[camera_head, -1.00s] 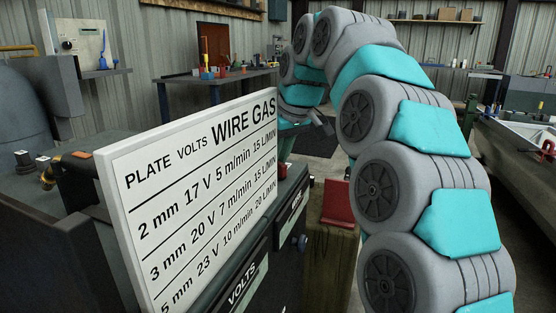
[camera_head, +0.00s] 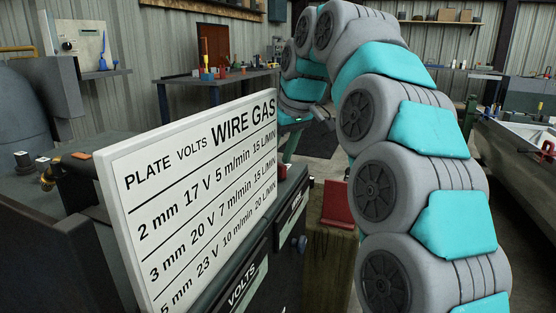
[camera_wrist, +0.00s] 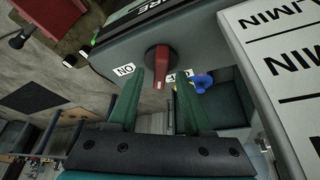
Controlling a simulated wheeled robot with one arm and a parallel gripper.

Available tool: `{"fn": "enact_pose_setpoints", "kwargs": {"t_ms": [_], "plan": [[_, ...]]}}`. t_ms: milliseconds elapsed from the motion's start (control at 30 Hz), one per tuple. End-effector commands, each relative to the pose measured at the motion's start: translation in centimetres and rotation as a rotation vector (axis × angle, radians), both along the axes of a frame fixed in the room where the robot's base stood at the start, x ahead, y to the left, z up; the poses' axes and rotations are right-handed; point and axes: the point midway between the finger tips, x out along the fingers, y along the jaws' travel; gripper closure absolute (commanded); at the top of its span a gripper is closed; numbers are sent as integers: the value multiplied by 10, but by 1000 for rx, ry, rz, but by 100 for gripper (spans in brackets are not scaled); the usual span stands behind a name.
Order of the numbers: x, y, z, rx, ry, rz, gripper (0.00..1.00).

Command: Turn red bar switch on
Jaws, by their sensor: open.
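The red bar switch (camera_wrist: 161,66) sits on the dark front panel (camera_wrist: 110,52) of the machine, upper middle of the wrist view. Its bar points roughly toward my gripper. An ON label (camera_wrist: 124,69) is to its left, reading upside down. Another label (camera_wrist: 180,75) is to its right, partly hidden by a finger. My gripper (camera_wrist: 159,78) is open, with its two green fingers on either side of the bar's end. I cannot tell whether they touch it. In the head view, a small red part (camera_head: 282,171) shows beside the sign, below my arm's end.
A white sign (camera_head: 190,190) with welding values stands on the machine, close to my gripper at right in the wrist view. A blue knob (camera_wrist: 203,82) is right of the switch. A red object (camera_head: 337,203) sits on a wooden post (camera_head: 330,255).

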Motion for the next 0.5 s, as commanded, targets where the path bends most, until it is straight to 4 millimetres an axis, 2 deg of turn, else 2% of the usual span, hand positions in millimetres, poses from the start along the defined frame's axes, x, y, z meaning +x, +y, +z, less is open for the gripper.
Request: {"fn": "enact_pose_setpoints", "kwargs": {"t_ms": [367, 433, 500], "plan": [[-11, -10, 37, 0, -3, -1, 50], [-15, -13, 53, 0, -2, -2, 50], [-17, -15, 59, 0, -1, -1, 50]]}}
